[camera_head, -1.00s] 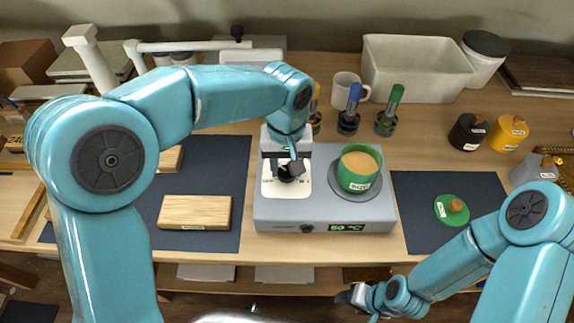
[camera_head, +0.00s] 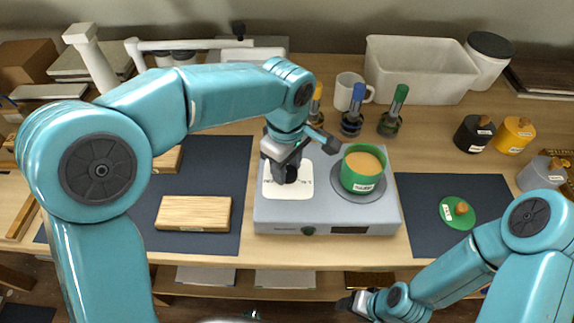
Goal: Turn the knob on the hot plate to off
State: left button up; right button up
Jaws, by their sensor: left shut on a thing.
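The grey hot plate (camera_head: 325,213) sits in the middle of the table, with a white dial panel (camera_head: 274,190) on its left top. My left gripper (camera_head: 288,164) reaches down over this panel and is shut on the black knob (camera_head: 291,176), which the fingers partly hide. The knob's pointer and exact setting cannot be made out. The front display (camera_head: 349,230) is dark. A green pot (camera_head: 361,179) with tan contents stands on the round plate at the right. My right gripper (camera_head: 349,302) is low at the table's front, away from the hot plate; its fingers are too small to read.
A dark mat with a wooden block (camera_head: 194,213) lies left. Another mat (camera_head: 425,222) with a green lid (camera_head: 457,212) lies right. Blue- and green-capped bottles (camera_head: 352,110), a white mug (camera_head: 350,88) and a white bin (camera_head: 420,70) stand behind. Small canisters (camera_head: 474,133) stand at right.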

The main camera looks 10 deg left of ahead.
pick_arm(q)
jog(key=shift+w+r+n, duration=0.15)
jog(key=shift+r+n, duration=0.05)
jog(key=shift+n, duration=0.8)
jog(key=o, duration=0.8)
jog(key=shift+c, duration=0.2)
jog(key=o, duration=0.3)
jog(key=shift+f, duration=0.1)
notch_tip(320, 180, up, 16)
jog(key=p, duration=0.2)
jog(key=shift+r, duration=0.2)
jog(key=shift+s, duration=0.2)
